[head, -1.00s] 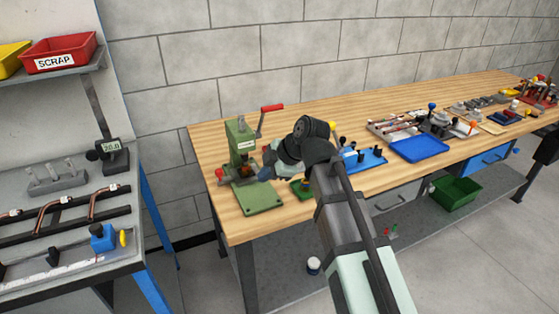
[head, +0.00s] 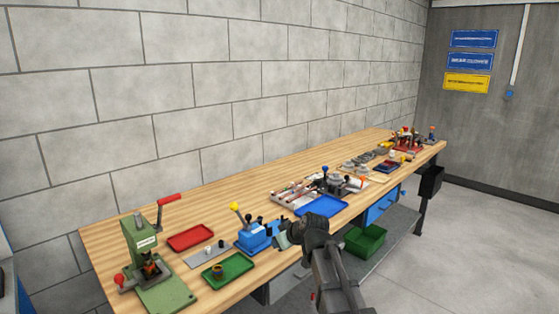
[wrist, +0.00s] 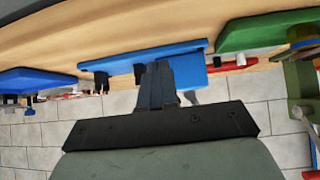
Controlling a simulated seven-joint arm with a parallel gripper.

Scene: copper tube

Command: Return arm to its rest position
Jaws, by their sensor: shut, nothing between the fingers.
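My arm reaches up from the bottom of the head view over the front edge of the workbench (head: 120,220). My gripper (head: 283,238) is at the front edge, beside the blue device (head: 258,238) with the yellow-knobbed lever. In the wrist view my gripper (wrist: 158,82) shows its dark fingers together, with nothing seen between them. The blue device (wrist: 150,58) lies beyond the fingers there; I cannot tell whether they touch it.
A green press (head: 150,270) with a red handle stands at the near left. A red tray (head: 190,238), a green tray (head: 228,270) and a blue tray (head: 320,206) lie on the bench. A green bin (head: 365,240) sits on the lower shelf. The floor at right is clear.

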